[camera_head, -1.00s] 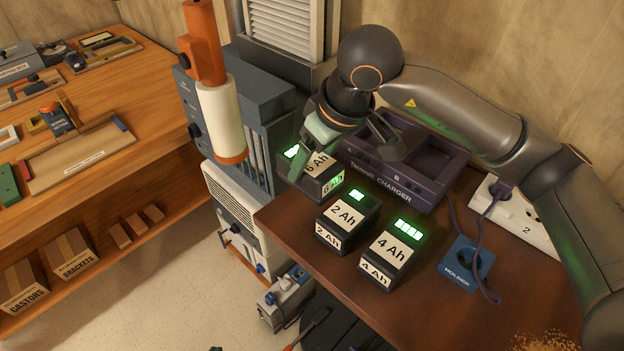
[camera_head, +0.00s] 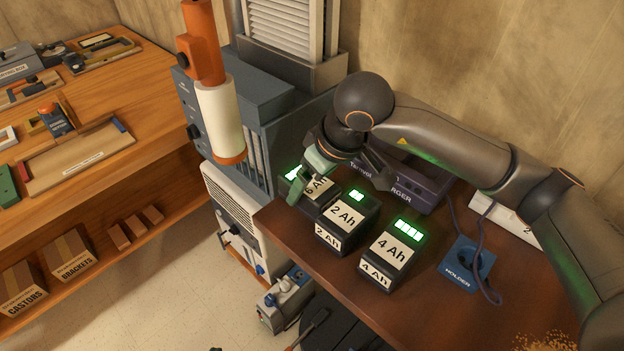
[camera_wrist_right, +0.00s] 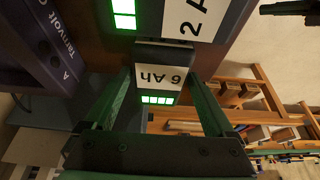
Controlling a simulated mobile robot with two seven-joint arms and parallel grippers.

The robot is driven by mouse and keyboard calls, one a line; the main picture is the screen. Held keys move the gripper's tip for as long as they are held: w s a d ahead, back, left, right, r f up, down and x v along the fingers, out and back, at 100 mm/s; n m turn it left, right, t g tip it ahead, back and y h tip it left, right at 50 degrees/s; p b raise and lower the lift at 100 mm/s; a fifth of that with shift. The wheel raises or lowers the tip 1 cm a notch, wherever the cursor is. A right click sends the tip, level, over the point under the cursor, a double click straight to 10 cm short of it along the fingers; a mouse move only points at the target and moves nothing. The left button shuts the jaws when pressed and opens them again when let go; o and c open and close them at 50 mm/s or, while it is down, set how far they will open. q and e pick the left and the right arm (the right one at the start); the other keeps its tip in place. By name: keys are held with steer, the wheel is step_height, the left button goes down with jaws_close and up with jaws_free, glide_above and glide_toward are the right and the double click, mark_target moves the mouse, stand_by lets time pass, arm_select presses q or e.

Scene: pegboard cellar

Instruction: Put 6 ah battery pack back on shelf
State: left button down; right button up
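The 6 Ah battery pack (camera_head: 316,187) is dark, with a white label and green lights. It is just behind and left of the 2 Ah pack (camera_head: 346,217), low over the brown shelf top (camera_head: 325,263). I cannot tell whether its base touches the surface. My right gripper (camera_head: 318,182) reaches down over it. The 4 Ah pack (camera_head: 388,255) stands to the right. My left gripper is not in view.
A purple charger (camera_head: 425,188) stands behind the packs, partly hidden by my right arm. A blue-grey machine (camera_head: 262,115) stands close at the left. Bare shelf lies in front.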

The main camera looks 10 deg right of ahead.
steer(key=shift+o, duration=0.6)
steer(key=shift+r, duration=0.1)
steer(key=shift+r+p, duration=0.15)
steer(key=shift+p, duration=0.15)
steer(key=v, duration=1.2)
steer(key=shift+s, duration=0.1)
